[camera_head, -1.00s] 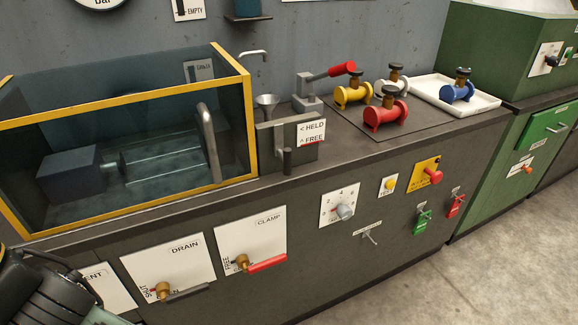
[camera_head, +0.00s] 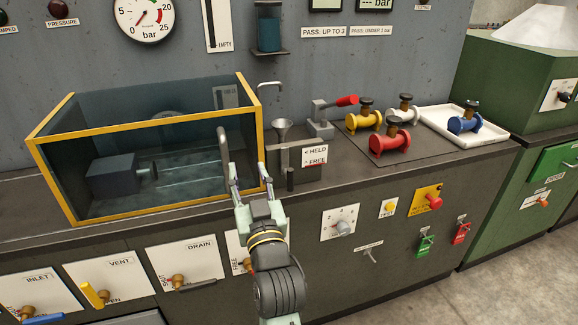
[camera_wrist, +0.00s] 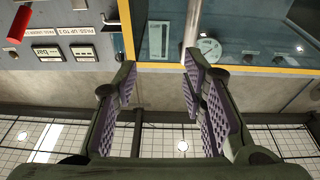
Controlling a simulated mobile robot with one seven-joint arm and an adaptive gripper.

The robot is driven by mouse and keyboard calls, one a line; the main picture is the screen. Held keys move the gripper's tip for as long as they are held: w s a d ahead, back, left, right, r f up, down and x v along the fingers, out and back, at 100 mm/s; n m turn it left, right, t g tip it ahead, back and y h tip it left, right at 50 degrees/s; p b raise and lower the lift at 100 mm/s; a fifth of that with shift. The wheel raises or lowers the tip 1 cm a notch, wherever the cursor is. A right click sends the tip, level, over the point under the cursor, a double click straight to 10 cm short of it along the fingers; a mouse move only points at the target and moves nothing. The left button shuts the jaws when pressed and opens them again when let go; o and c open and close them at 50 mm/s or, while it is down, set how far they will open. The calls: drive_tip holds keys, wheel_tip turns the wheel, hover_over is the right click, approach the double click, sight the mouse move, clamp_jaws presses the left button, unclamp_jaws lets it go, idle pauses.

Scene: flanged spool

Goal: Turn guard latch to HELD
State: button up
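The guard latch (camera_head: 290,179) shows as a short dark upright grip on a grey bracket at the right end of the guard, beside a white label (camera_head: 314,156) reading HELD and FREE. I cannot tell its setting. The guard (camera_head: 150,124) is a clear, yellow-framed box with a grey bar handle (camera_head: 223,150). My gripper (camera_head: 248,172) is open and empty, in front of the guard's right corner, left of the latch and apart from it. In the wrist view the open fingers (camera_wrist: 160,72) point toward the yellow frame (camera_wrist: 230,68), with a grey bar (camera_wrist: 192,25) beyond them.
A funnel (camera_head: 282,130) and a red-handled clamp (camera_head: 330,115) stand behind the latch. Yellow, white and red spools (camera_head: 389,138) sit on a dark mat, and a blue one in a white tray (camera_head: 490,133). Valve levers and knobs line the bench front below.

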sight(290, 177)
drive_tip(key=d+f+m+g+h, duration=0.2)
drive_tip(key=d+f+h, duration=0.2)
drive_tip(key=d+f, duration=0.4)
drive_tip(key=w+b, duration=0.2)
drive_tip(key=w, duration=0.1)
drive_tip(key=w+b, duration=0.2)
drive_tip(key=w, duration=0.1)
drive_tip(key=w+b, duration=0.3)
drive_tip(key=shift+w+d+r, duration=0.15)
drive_tip(key=shift+w+r, duration=0.2)
drive_tip(key=shift+r, duration=0.05)
drive_tip(key=shift+w+f, duration=0.1)
drive_tip(key=shift+w, duration=0.5)
drive_tip(key=shift+c, duration=0.3)
clamp_jaws()
